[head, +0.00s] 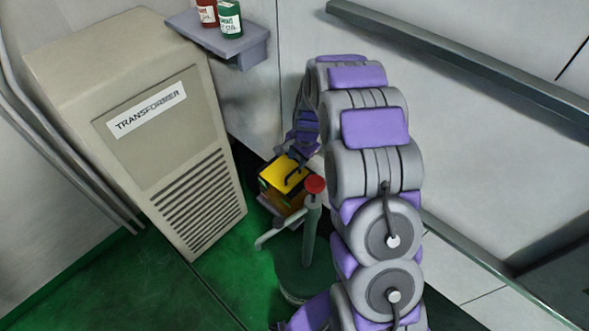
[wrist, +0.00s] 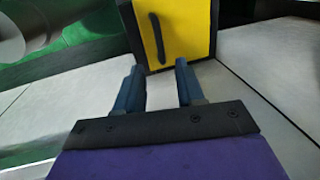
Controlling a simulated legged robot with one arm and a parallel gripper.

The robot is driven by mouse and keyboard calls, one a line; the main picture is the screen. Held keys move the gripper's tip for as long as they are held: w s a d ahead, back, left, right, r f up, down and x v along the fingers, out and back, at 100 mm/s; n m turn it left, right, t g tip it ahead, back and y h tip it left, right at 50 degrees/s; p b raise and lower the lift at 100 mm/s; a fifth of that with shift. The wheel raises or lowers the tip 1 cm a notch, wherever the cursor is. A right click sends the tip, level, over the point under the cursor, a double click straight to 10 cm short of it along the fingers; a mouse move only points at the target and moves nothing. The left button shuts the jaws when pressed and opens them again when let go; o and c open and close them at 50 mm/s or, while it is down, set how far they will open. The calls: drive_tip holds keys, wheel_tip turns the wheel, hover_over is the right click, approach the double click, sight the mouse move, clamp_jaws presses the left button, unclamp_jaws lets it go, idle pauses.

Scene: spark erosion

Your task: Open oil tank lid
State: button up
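My gripper (wrist: 157,68) is open and empty. Its two blue-grey fingers are apart and point toward the lid's near edge, with the handle beyond the tips. Whether a finger touches the box I cannot tell. In the head view my gripper (head: 298,155) is small beside the lid, partly behind my arm.
A beige transformer cabinet (head: 150,130) stands left of the box. A shelf (head: 225,42) holds a red bottle (head: 207,12) and a green bottle (head: 229,18). A green pipe with a red cap (head: 315,184) stands in front of the box. A white wall and rail are at right.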

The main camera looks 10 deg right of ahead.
sight(294, 171)
drive_tip(key=f, duration=0.2)
drive_tip(key=w+f, duration=0.1)
drive_tip(key=f, duration=0.4)
drive_tip(key=shift+w+a+b, duration=0.15)
drive_tip(key=shift+a+b, duration=0.25)
clamp_jaws()
idle(1.0)
